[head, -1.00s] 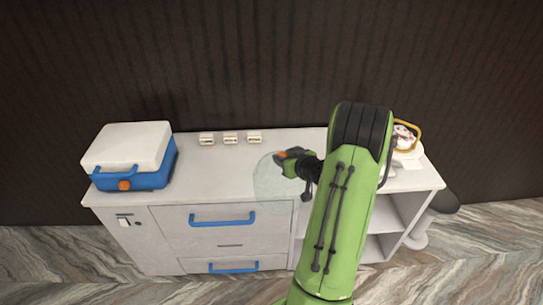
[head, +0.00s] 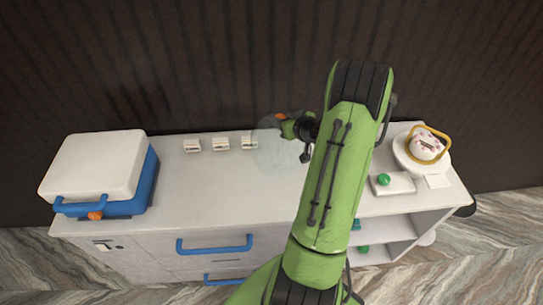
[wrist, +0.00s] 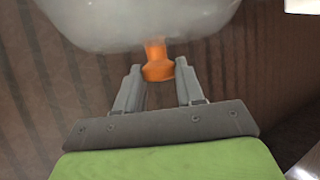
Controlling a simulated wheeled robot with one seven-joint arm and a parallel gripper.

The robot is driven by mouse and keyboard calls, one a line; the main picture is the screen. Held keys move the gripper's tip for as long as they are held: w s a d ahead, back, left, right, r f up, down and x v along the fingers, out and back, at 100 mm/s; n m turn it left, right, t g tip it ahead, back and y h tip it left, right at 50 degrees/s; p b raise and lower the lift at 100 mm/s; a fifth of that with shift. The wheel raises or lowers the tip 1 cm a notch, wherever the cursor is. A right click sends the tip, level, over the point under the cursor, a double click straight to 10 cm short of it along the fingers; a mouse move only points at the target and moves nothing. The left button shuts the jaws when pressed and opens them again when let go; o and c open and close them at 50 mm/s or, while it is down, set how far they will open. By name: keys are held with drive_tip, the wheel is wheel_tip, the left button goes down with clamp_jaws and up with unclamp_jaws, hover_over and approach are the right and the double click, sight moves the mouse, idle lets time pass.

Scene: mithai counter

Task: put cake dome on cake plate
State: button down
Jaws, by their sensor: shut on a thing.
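The cake dome (head: 276,152) is a clear, faint bowl shape with an orange knob. My gripper (wrist: 158,72) is shut on the orange knob, with a finger on each side of it, and the translucent dome (wrist: 140,22) fills the top of the wrist view. In the head view my gripper (head: 288,122) holds the dome over the back middle of the counter; I cannot tell how high. The cake plate (head: 405,163) is white and stands at the counter's right end, carrying a pink-and-white cake (head: 426,150) with a yellow handle-like loop around it.
A blue-and-white cooler box (head: 100,170) stands at the counter's left end. Several small white cards (head: 220,145) stand along the back. A white tray with a green item (head: 384,180) lies left of the plate. My arm hides part of the counter (head: 235,195).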

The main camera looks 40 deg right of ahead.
drive_tip(key=f, duration=0.9)
drive_tip(key=shift+s+a+f, duration=0.1)
drive_tip(key=shift+s+a, duration=0.1)
drive_tip(key=shift+s, duration=0.05)
drive_tip(key=shift+f, duration=0.2)
drive_tip(key=c, duration=0.7)
unclamp_jaws()
drive_tip(key=shift+r, duration=0.1)
